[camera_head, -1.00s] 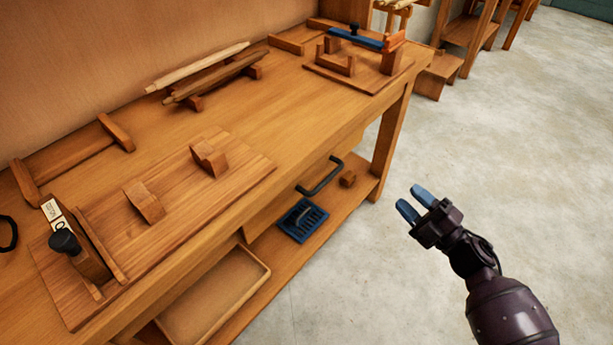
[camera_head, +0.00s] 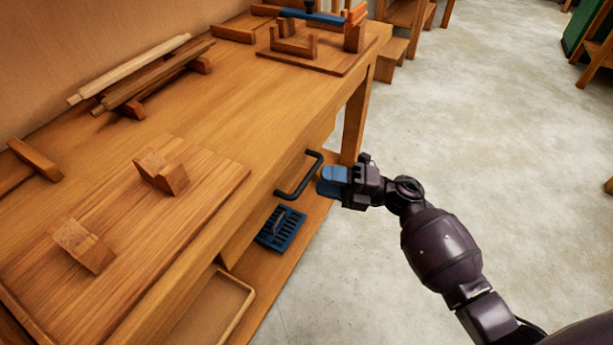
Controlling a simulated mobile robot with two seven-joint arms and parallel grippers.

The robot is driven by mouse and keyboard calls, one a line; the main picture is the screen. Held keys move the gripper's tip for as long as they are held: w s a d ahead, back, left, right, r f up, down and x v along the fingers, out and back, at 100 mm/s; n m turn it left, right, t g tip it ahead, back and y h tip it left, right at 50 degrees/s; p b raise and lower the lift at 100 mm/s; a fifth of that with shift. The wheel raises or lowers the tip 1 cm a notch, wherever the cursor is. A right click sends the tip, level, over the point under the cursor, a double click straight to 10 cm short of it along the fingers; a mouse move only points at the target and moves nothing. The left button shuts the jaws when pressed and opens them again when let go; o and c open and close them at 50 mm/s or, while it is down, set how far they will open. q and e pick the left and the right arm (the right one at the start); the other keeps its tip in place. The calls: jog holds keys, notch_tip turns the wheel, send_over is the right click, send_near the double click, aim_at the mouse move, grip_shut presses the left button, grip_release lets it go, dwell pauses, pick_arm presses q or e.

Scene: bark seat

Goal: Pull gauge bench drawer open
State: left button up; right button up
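The wooden gauge bench (camera_head: 225,140) runs along the wall on the left. Its drawer (camera_head: 252,228) is under the top, with a dark bar handle (camera_head: 297,180) on the front. The drawer appears shut. My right gripper (camera_head: 322,181) has blue fingertips and is just right of the handle, very near it in the picture. I cannot tell whether it touches the handle. The fingers overlap from this angle, so their opening is hidden. My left gripper is out of view.
A blue slotted tray (camera_head: 281,229) and a pale shallow tray (camera_head: 240,310) are on the lower shelf. Wooden blocks (camera_head: 162,170), rods (camera_head: 150,75) and a blue-barred fixture (camera_head: 310,40) are on the bench top.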

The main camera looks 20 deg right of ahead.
aim_at(308, 176)
jog(key=shift+x, duration=2.25)
grip_shut()
